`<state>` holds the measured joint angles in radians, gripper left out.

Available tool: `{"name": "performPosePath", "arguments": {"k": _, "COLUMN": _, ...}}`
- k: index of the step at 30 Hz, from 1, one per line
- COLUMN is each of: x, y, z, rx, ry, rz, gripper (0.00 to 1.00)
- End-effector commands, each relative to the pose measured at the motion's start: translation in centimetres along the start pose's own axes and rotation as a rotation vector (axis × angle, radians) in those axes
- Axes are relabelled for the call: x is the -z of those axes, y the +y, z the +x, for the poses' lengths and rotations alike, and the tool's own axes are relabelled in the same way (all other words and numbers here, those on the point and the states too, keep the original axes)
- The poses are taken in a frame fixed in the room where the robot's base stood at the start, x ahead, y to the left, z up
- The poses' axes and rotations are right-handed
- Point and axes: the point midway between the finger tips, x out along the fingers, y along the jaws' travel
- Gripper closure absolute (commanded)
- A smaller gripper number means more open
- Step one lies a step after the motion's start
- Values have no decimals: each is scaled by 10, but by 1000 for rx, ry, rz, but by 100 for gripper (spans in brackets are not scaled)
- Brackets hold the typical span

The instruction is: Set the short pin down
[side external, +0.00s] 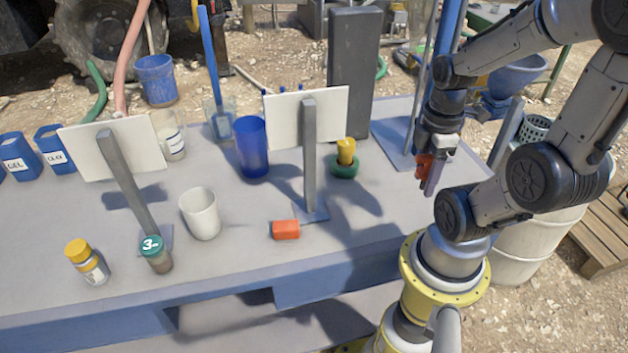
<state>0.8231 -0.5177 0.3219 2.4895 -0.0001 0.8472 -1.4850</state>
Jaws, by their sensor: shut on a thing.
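My gripper (430,182) is at the right of the bench, pointing down and held above the surface. It is shut on a small orange-red piece, which I take as the short pin (423,166). The fingers and wrist hide part of it, so its full length and tilt are unclear. An orange-red cylinder (286,230) lies on its side near the middle front of the bench. A yellow peg (346,150) stands upright in a green ring (344,168), left of my gripper.
Two white panels on grey posts (308,160) (125,165) rise from the bench (240,255). A blue cup (252,150), white cup (201,214), dark upright slab (352,75) and small bottles (86,262) stand around. The bench between the green ring and my gripper looks clear.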

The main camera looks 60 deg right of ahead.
Motion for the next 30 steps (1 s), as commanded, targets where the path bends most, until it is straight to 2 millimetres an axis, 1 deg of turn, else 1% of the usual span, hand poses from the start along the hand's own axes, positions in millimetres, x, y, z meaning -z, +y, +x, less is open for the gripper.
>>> {"name": "performPosePath", "arguments": {"k": 1, "x": 1, "y": 14, "z": -8, "rx": 0, "ry": 0, "rz": 32, "gripper": 100}}
{"name": "performPosePath", "arguments": {"k": 2, "x": 3, "y": 24, "z": -12, "rx": -1, "ry": 0, "rz": 51, "gripper": 100}}
{"name": "performPosePath", "arguments": {"k": 4, "x": 10, "y": 48, "z": -22, "rx": 1, "ry": 0, "rz": 84, "gripper": 100}}
{"name": "performPosePath", "arguments": {"k": 6, "x": 20, "y": 73, "z": -31, "rx": 2, "ry": 0, "rz": 105, "gripper": 100}}
{"name": "performPosePath", "arguments": {"k": 8, "x": 30, "y": 94, "z": -37, "rx": 2, "ry": 0, "rz": 117, "gripper": 100}}
{"name": "performPosePath", "arguments": {"k": 9, "x": 38, "y": 108, "z": -40, "rx": 3, "ry": -1, "rz": 121, "gripper": 100}}
{"name": "performPosePath", "arguments": {"k": 11, "x": 52, "y": 127, "z": -42, "rx": 4, "ry": -1, "rz": 123, "gripper": 100}}
{"name": "performPosePath", "arguments": {"k": 12, "x": 62, "y": 139, "z": -43, "rx": 3, "ry": -1, "rz": 122, "gripper": 100}}
{"name": "performPosePath", "arguments": {"k": 14, "x": 78, "y": 156, "z": -42, "rx": 3, "ry": -1, "rz": 116, "gripper": 100}}
{"name": "performPosePath", "arguments": {"k": 15, "x": 90, "y": 167, "z": -41, "rx": 3, "ry": -1, "rz": 111, "gripper": 100}}
{"name": "performPosePath", "arguments": {"k": 17, "x": 109, "y": 182, "z": -38, "rx": 4, "ry": -2, "rz": 98, "gripper": 100}}
{"name": "performPosePath", "arguments": {"k": 18, "x": 123, "y": 190, "z": -34, "rx": 4, "ry": -2, "rz": 88, "gripper": 100}}
{"name": "performPosePath", "arguments": {"k": 20, "x": 144, "y": 202, "z": -28, "rx": 3, "ry": -1, "rz": 66, "gripper": 100}}
{"name": "performPosePath", "arguments": {"k": 21, "x": 159, "y": 208, "z": -22, "rx": 3, "ry": -1, "rz": 51, "gripper": 100}}
{"name": "performPosePath", "arguments": {"k": 24, "x": 193, "y": 216, "z": -5, "rx": 4, "ry": -2, "rz": -2, "gripper": 100}}
{"name": "performPosePath", "arguments": {"k": 27, "x": 220, "y": 215, "z": 13, "rx": 4, "ry": -2, "rz": -58, "gripper": 100}}
{"name": "performPosePath", "arguments": {"k": 30, "x": 234, "y": 208, "z": 27, "rx": 2, "ry": -1, "rz": -95, "gripper": 100}}
